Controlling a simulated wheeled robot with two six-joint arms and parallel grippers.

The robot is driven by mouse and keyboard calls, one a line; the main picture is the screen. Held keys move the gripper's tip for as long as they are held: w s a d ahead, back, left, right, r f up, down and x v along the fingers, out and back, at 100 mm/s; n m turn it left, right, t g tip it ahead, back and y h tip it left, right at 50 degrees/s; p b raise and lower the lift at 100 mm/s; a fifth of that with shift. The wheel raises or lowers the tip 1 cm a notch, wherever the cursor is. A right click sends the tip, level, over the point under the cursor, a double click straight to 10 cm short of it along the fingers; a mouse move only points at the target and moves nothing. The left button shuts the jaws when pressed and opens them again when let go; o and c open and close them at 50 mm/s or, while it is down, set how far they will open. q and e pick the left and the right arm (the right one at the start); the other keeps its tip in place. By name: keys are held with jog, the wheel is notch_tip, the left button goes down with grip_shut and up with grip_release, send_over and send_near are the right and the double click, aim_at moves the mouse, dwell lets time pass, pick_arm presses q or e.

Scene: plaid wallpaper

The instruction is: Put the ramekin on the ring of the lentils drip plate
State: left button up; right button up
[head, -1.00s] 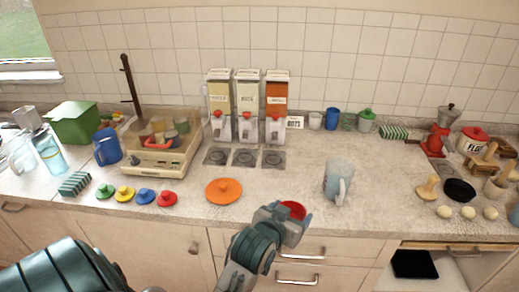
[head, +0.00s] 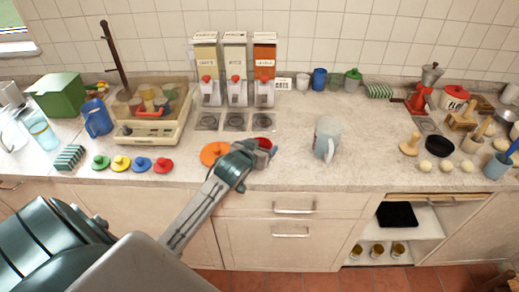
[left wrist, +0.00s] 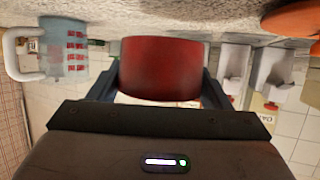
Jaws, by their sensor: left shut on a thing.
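The red ramekin (head: 264,143) is held in my left gripper (head: 256,149), over the counter between the orange lid and the measuring jug. In the left wrist view the ramekin (left wrist: 160,68) fills the space between the fingers. Three dark drip plates with rings lie in a row in front of the dispensers. The right one, the lentils drip plate (head: 262,121), is below the dispenser with orange contents (head: 264,60); its label is too small to read. Its ring looks empty. The ramekin is nearer the front edge, apart from the plate. My right gripper is not in view.
The orange lid (head: 213,153) lies left of the gripper, partly hidden by it. The measuring jug (head: 327,138) stands to the right. Several small coloured lids lie along the front edge further left. The counter between ramekin and right drip plate looks clear.

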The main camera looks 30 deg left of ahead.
pick_arm(q)
jog(key=shift+w+a, duration=0.15)
jog(key=shift+w, duration=0.1)
jog(key=shift+f+p, duration=0.65)
jog(key=shift+f, duration=1.1)
jog(key=shift+f, duration=0.2)
jog(key=o, duration=1)
jog(key=shift+r, duration=0.1)
